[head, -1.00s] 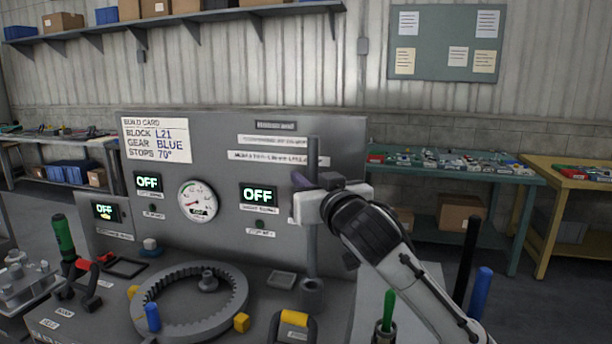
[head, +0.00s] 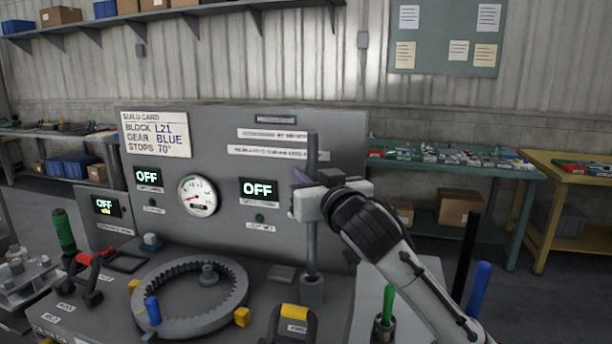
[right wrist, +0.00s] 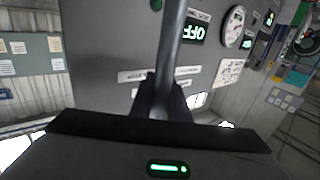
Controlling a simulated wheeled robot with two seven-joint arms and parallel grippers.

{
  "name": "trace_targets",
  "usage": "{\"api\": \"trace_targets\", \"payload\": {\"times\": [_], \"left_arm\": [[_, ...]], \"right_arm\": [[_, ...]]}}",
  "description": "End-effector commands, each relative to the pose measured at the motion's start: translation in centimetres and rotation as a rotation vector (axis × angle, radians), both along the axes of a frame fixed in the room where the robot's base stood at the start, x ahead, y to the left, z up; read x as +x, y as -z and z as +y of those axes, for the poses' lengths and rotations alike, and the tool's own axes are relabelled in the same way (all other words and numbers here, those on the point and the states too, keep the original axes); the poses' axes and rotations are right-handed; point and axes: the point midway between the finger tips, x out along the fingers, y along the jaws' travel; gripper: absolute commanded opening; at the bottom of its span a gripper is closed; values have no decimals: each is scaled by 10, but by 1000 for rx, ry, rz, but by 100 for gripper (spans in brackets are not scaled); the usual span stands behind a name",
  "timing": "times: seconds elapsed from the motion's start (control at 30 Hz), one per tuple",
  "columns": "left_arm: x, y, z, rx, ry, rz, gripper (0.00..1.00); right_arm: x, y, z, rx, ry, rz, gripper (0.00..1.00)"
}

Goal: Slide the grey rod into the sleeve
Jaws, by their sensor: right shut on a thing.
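The grey rod (head: 312,245) stands upright in the head view, in front of the grey panel. My right gripper (head: 308,184) is shut on its upper part, with a short length of rod showing above the jaws. The sleeve (head: 312,291) is a short dark grey cylinder on the bench, directly below the rod. The rod's lower end meets the sleeve's top in the picture; I cannot tell how far it is inside. In the right wrist view the rod (right wrist: 173,45) runs up from between the dark fingers (right wrist: 162,98). My left gripper is not in view.
A toothed ring (head: 188,300) lies left of the sleeve. A yellow-topped handle (head: 294,312) stands in front of it. A holder with a green rod (head: 388,305) is at the right, near black and blue rods. The panel (head: 230,235) rises close behind.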

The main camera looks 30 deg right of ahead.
Motion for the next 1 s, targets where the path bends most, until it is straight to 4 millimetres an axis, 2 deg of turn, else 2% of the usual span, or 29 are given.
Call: {"api": "trace_targets", "payload": {"times": [0.6,1.0], "left_arm": [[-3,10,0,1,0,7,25],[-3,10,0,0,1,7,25]], "right_arm": [[0,11,-1,-1,1,-4,0],[0,12,-1,-1,1,-4,0]]}}
